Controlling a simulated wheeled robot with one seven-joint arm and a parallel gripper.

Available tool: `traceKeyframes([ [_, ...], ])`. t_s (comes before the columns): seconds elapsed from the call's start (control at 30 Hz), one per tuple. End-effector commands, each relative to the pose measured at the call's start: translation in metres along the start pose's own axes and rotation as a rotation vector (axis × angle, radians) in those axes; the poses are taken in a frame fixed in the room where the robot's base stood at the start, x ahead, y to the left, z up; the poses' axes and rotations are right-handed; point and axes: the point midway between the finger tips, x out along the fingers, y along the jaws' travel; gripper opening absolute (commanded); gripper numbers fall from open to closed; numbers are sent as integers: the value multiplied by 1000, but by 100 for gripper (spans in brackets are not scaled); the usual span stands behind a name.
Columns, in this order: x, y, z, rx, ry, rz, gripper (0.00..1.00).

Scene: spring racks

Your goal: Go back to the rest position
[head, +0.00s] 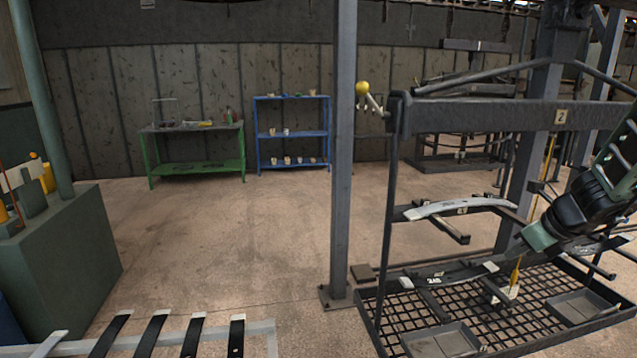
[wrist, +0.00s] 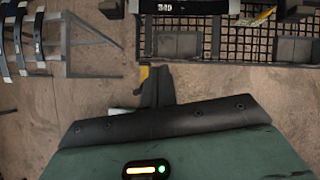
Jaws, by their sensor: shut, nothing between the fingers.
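My gripper (wrist: 150,84) shows in the wrist view as dark fingers, one with a yellow tip, together and empty above the bare floor. In the head view my dark and green arm comes in from the right edge. Its green end part (head: 540,236) hangs in front of the spring rack (head: 458,115) marked 2. I cannot clearly make out the fingertips there.
A silver leaf spring (head: 460,207) lies on the rack's arms. Below is a mesh base (head: 455,309) with grey trays. A grey post (head: 343,150) stands left of the rack. Dark springs (head: 153,334) lie on a frame at lower left. Floor between is clear.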

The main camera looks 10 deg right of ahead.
Motion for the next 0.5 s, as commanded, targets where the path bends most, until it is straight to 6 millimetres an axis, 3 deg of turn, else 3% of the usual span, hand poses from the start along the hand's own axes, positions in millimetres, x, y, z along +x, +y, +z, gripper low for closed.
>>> traceKeyframes([
  [0.27,9,76,17,-353,2,128,0],
  [0.37,11,115,21,-547,-2,193,0],
  [0.47,10,168,21,-814,-15,280,0],
  [0.5,8,194,18,-953,-24,324,0],
])
